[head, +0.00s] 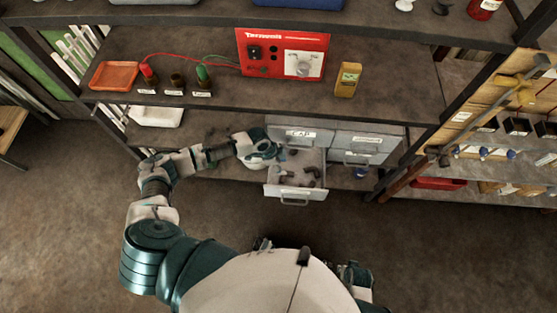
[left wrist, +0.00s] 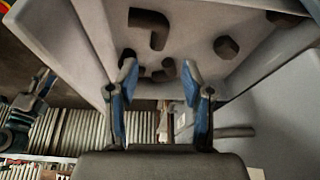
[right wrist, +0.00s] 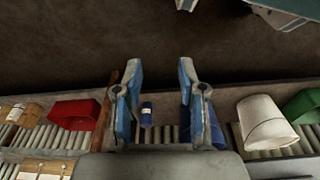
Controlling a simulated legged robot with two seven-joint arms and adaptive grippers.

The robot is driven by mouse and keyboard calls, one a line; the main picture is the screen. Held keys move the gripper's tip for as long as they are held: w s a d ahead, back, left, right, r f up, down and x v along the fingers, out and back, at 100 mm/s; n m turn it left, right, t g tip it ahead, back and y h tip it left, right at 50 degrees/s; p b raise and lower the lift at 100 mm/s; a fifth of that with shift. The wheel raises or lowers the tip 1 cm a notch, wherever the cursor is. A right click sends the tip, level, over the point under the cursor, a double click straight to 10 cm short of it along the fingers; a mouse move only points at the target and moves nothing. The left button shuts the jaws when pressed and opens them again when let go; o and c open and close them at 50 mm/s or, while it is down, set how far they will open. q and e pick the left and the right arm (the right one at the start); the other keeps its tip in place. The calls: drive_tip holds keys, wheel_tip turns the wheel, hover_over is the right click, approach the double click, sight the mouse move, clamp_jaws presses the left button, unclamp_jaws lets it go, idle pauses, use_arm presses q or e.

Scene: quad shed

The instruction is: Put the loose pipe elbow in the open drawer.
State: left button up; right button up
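The open drawer (head: 294,194) is pulled out of the grey cabinet below the bench, and several dark pipe fittings lie in it. In the left wrist view the drawer (left wrist: 200,15) holds a dark elbow (left wrist: 150,22), a rounder fitting (left wrist: 226,46) and smaller dark pieces between my fingertips' outlines. I cannot tell which elbow is the loose one; none shows clearly outside the drawer. My left gripper (left wrist: 160,78) is open at the drawer, beside its left rear in the head view (head: 280,155), with nothing clearly held. My right gripper (right wrist: 162,75) is open and empty, away from the drawer.
Closed grey drawers (head: 362,145) sit right of the open one. The bench above carries a red panel (head: 283,53), an orange tray (head: 115,75) and a yellow meter (head: 347,79). The right wrist view shows a blue bottle (right wrist: 147,115), red bin (right wrist: 72,114) and white bucket (right wrist: 264,122) on slats.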

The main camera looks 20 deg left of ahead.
use_arm(q)
drive_tip(key=shift+v, duration=1.85)
use_arm(e)
drive_tip(key=shift+s+f, duration=0.3)
drive_tip(key=shift+f, duration=0.65)
use_arm(q)
drive_tip(key=shift+d, duration=0.1)
